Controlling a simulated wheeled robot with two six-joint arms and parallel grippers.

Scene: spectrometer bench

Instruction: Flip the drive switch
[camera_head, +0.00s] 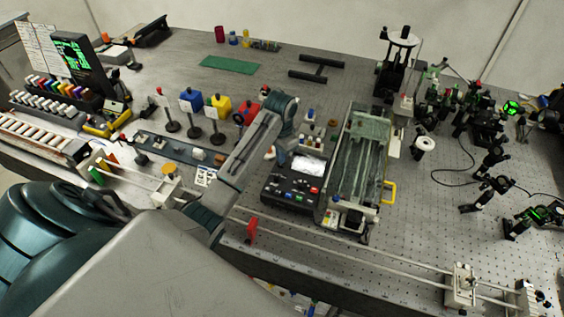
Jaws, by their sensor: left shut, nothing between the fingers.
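My left arm reaches in from the lower left over the bench, and its gripper (277,156) points down just behind a black control box. The gripper is shut and looks empty; the fingertips are small and partly covered by my wrist. The black control box (284,194) has a pale screen and several coloured buttons, with a red one near its front right. I cannot make out which part is the drive switch. Right of the box stands a long glass-topped machine (357,165) with a yellow handle (389,192) and a small panel at its front. My right gripper is not in view.
A rail with a red block (252,228) runs along the front edge. Blue, yellow and red blocks on posts stand left of my arm. Optics mounts and cables fill the right side. A green mat (230,64) lies at the back, with bare bench (180,65) beside it.

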